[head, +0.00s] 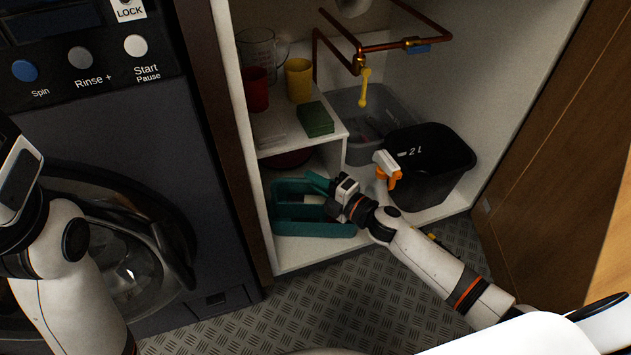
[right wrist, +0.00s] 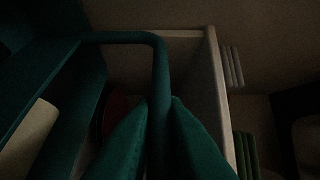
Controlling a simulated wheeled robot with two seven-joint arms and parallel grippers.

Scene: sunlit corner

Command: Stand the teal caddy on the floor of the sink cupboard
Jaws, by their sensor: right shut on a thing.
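The teal caddy (head: 315,229) is inside the open sink cupboard, low at the left front, below the white shelf. It looks about upright, at or just over the cupboard floor (head: 310,256); I cannot tell whether its base touches. My right gripper (head: 322,184) reaches in from the right and is shut on the caddy's handle. In the right wrist view the handle (right wrist: 159,75) runs down between the two fingers (right wrist: 160,135). A pale item (right wrist: 28,138) shows inside the caddy. The gripper hides part of the caddy's right side. My left arm is at the left edge; its fingers are out of view.
A black bin (head: 440,160), a grey tub (head: 355,105) and an orange-and-white spray top (head: 388,172) stand right of the caddy. The shelf (head: 285,137) holds cups and a green block (head: 315,119). Copper pipes (head: 390,44) hang above. A wooden door (head: 550,130) is at right.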

